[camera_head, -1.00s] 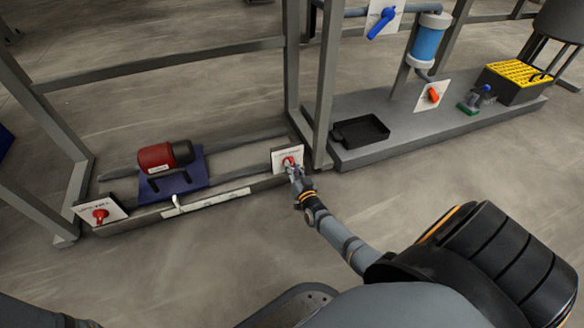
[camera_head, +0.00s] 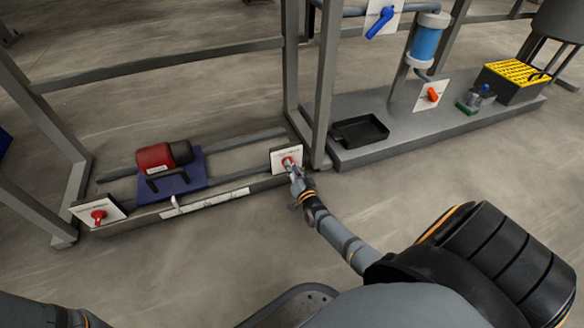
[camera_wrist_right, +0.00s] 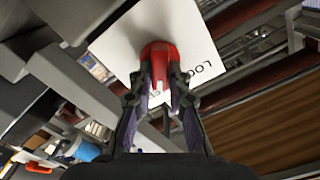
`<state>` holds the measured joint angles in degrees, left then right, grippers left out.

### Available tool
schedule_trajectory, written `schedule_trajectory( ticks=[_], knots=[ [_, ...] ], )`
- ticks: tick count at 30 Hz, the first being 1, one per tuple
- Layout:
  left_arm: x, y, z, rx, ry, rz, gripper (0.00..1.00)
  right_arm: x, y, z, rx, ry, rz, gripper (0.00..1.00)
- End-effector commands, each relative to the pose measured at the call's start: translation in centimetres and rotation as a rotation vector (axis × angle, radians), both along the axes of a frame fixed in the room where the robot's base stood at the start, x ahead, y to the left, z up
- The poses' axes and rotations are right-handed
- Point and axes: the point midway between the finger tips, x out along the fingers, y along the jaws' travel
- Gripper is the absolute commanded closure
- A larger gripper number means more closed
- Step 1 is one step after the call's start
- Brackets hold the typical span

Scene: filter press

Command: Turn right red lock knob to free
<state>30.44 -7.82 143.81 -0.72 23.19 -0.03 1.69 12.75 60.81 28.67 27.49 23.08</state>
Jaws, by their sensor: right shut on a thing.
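The right red lock knob (camera_head: 289,162) sits on a white plate (camera_head: 278,158) at the right end of the low rail, beside a grey post. My right gripper (camera_head: 295,172) is at the knob. In the right wrist view the red knob (camera_wrist_right: 159,62) stands between the two fingers of my right gripper (camera_wrist_right: 160,82), which are shut on it; part of the plate's lettering shows behind. The knob's exact angle is hard to read. Another red knob (camera_head: 99,216) is on a plate at the rail's left end. My left gripper is not in view.
A red and black motor (camera_head: 164,157) on a blue plate and a small white lever (camera_head: 175,202) are on the low rail. To the right, a grey platform holds a black tray (camera_head: 360,131), an orange knob (camera_head: 433,95) and a yellow-topped box (camera_head: 513,80). Floor in front is clear.

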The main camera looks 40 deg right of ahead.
Motion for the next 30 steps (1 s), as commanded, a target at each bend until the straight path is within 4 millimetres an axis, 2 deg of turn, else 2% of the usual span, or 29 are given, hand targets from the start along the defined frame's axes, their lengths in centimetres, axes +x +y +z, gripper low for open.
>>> schedule_trajectory(
  ticks=[3,4,9,17,20,23,30],
  knots=[
    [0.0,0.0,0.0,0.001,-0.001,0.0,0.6,-0.1,0.0,-0.1,0.002,0.001,0.0,1.0],
    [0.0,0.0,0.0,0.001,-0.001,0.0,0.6,-0.1,0.0,-0.1,0.002,0.001,0.0,0.82],
    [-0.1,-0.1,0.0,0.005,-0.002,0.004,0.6,0.0,0.0,-0.1,0.001,0.001,0.0,0.6],
    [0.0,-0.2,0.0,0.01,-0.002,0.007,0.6,0.0,0.0,0.0,0.0,0.001,-0.001,0.6],
    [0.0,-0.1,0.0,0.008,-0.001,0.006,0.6,-0.7,0.2,-0.1,0.001,0.002,0.0,0.6],
    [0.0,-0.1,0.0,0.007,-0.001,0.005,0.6,-2.5,0.6,-0.2,0.001,0.004,0.001,0.6],
    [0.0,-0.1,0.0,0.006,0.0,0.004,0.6,-8.2,2.0,-0.2,0.002,0.004,0.001,0.6]
  ],
)
